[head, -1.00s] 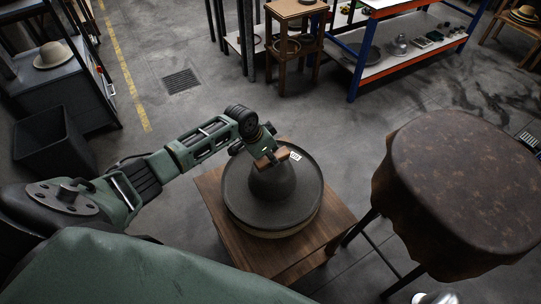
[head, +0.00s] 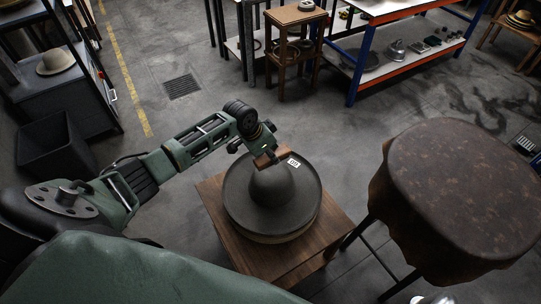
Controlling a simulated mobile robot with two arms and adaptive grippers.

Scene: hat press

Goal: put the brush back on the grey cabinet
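My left gripper (head: 266,152) is over the far side of a dark wide-brimmed hat (head: 272,188). It appears shut on a brown wooden brush (head: 271,159), beside the hat's crown. I cannot tell whether the brush touches the hat. The fingers are small and partly hidden by the wrist. The hat sits on a round pale base on a wooden stand (head: 232,240). The grey cabinet (head: 50,88) stands at the upper left, with a beige hat (head: 54,58) on its top. My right gripper is not in view.
A dark open bin (head: 55,150) stands in front of the cabinet. A round table with a brown leather cover (head: 465,190) is at the right. A wooden stool (head: 295,18) and a blue-and-orange workbench (head: 385,60) stand at the back. The floor between is clear.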

